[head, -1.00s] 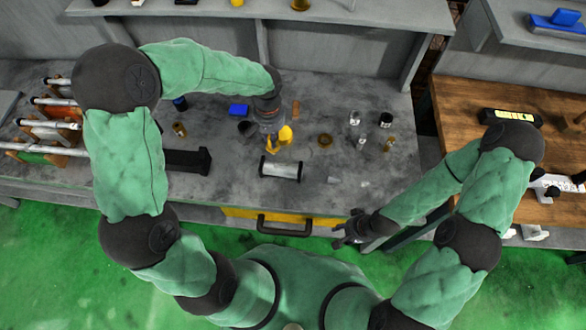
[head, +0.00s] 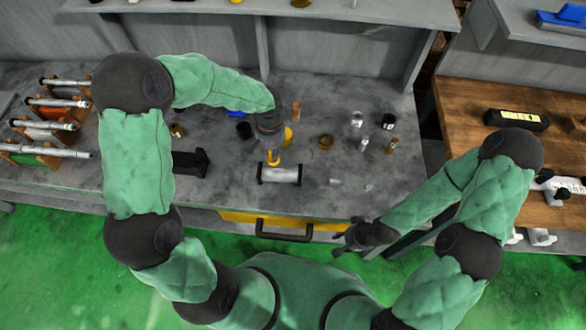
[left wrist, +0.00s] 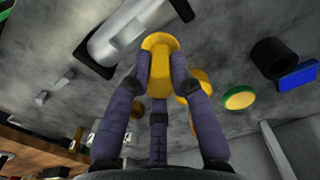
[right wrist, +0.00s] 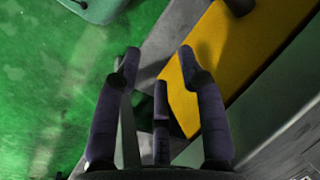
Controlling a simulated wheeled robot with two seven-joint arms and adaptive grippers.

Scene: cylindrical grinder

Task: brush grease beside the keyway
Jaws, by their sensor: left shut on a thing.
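The workpiece, a bright cylinder (head: 280,175) held between dark end supports, lies on the grey bench. It also shows at the top of the left wrist view (left wrist: 130,25). My left gripper (head: 271,150) is shut on a yellow tool (left wrist: 158,62), likely the brush, just behind the cylinder. The tool's yellow end overlaps the cylinder's edge in the left wrist view; I cannot tell whether they touch. Its bristles and the keyway cannot be made out. My right gripper (right wrist: 158,65) is open and empty, low in front of the bench, and shows in the head view (head: 345,240).
A dark cup (head: 244,130), a blue block (head: 240,116) and a yellow item (head: 288,136) stand near my left gripper. Several small bottles (head: 357,119) stand to the right. A black block (head: 190,163) lies left. The drawer handle (head: 284,231) juts out in front.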

